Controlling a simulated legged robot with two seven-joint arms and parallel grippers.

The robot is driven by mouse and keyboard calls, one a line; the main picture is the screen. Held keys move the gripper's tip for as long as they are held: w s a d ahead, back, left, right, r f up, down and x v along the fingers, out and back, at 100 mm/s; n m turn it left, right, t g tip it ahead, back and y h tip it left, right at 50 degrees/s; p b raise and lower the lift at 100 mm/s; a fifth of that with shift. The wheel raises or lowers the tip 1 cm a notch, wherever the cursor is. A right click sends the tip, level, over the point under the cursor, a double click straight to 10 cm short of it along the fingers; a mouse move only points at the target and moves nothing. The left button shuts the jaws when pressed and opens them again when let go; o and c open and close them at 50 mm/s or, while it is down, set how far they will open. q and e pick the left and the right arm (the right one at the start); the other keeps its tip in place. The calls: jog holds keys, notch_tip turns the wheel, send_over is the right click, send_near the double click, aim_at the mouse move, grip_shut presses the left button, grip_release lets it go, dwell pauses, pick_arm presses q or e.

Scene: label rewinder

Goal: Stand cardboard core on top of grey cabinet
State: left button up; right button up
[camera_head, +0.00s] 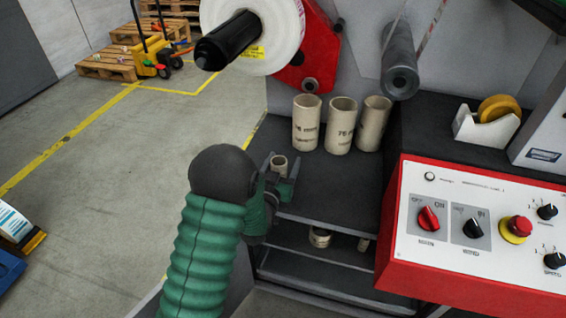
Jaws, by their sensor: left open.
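Three beige cardboard cores, a left one (306,124), a middle one (340,128) and a right one (373,125), stand upright on the dark top of the grey cabinet (335,195). My right gripper is not in view.
More cores (320,237) lie on the shelf below. The red-edged control panel (480,225) is at right, with a tape dispenser (487,124) behind it. A white roll (276,33) and a grey roller (399,70) overhang the back. The cabinet top's middle is clear.

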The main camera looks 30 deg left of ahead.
pick_arm(q)
jog(key=shift+s, duration=0.15)
jog(key=p+v, duration=0.1)
jog(key=v, duration=0.7)
jog(key=p, duration=0.1)
jog(key=s+p, duration=0.2)
jog(key=shift+s+d+r, duration=0.25)
jog(key=shift+d+r, duration=0.1)
jog(key=shift+r, duration=0.05)
jog(key=shift+s+f+p, duration=0.15)
jog(key=shift+s+p, duration=0.2)
jog(key=shift+p, duration=0.15)
jog(key=shift+s+d+f, duration=0.1)
jog(key=shift+s, duration=0.05)
jog(key=shift+f, duration=0.1)
